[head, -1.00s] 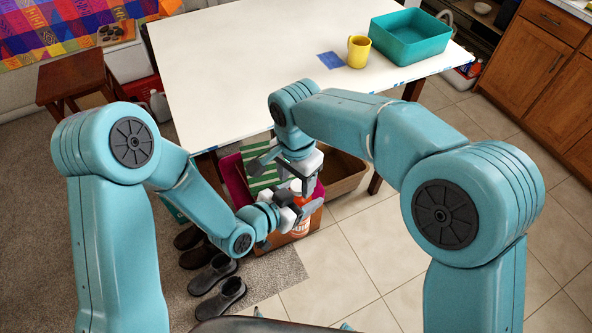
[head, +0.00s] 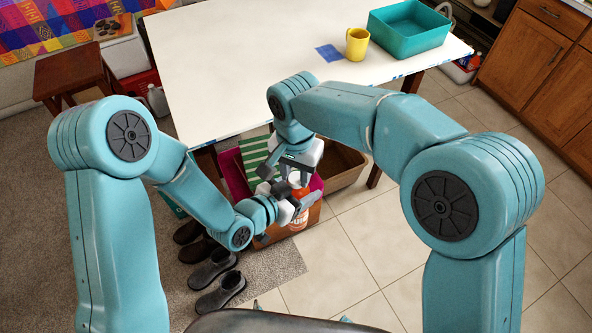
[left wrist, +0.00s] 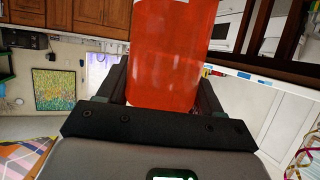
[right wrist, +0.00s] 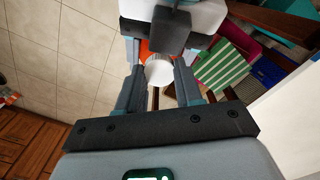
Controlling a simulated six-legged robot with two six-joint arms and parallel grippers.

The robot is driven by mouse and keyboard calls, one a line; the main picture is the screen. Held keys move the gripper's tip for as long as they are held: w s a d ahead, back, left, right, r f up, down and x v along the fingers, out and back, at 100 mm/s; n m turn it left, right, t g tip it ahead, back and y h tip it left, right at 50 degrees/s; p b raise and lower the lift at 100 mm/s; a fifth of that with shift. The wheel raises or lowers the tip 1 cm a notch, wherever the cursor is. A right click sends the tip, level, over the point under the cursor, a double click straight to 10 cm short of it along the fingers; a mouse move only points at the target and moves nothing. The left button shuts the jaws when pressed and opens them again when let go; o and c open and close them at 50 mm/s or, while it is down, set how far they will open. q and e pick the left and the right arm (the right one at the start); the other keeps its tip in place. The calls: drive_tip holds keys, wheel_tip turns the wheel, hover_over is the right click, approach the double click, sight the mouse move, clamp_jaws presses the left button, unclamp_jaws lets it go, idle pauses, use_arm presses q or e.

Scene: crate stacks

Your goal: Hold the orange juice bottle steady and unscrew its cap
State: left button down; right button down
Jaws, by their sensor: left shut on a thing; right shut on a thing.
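The orange juice bottle (head: 301,192) shows in the head view as a small orange patch between my two grippers, in front of the table. My left gripper (head: 297,203) is shut around its body. In the left wrist view the orange bottle body (left wrist: 172,50) stands between both fingers. My right gripper (head: 296,180) is above it, shut on the white cap (right wrist: 160,71), which sits between the fingertips in the right wrist view. A bit of orange bottle shows beside the cap. Much of the bottle is hidden by the grippers in the head view.
A white table (head: 240,60) stands behind, bearing a yellow mug (head: 357,44) and a teal bin (head: 409,40). Dark shoes (head: 211,269) lie at left. The tiled floor at right is clear.

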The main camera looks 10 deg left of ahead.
drive_tip(key=c, duration=0.7)
unclamp_jaws()
drive_tip(key=shift+w+a+r, duration=0.1)
drive_tip(key=shift+a, duration=0.2)
drive_tip(key=shift+c, duration=0.2)
drive_tip(key=shift+d, duration=0.1)
wheel_tip(320, 180, up, 4)
drive_tip(key=shift+r, duration=0.25)
drive_tip(key=shift+c, duration=0.2)
drive_tip(key=r+m, duration=0.2)
drive_tip(key=m, duration=0.1)
drive_tip(key=shift+d+r, duration=0.3)
drive_tip(key=shift+r, duration=0.05)
drive_tip(key=shift+d, duration=0.1)
drive_tip(key=shift+m, duration=0.3)
wheel_tip(320, 180, down, 8)
drive_tip(key=shift+r, duration=0.15)
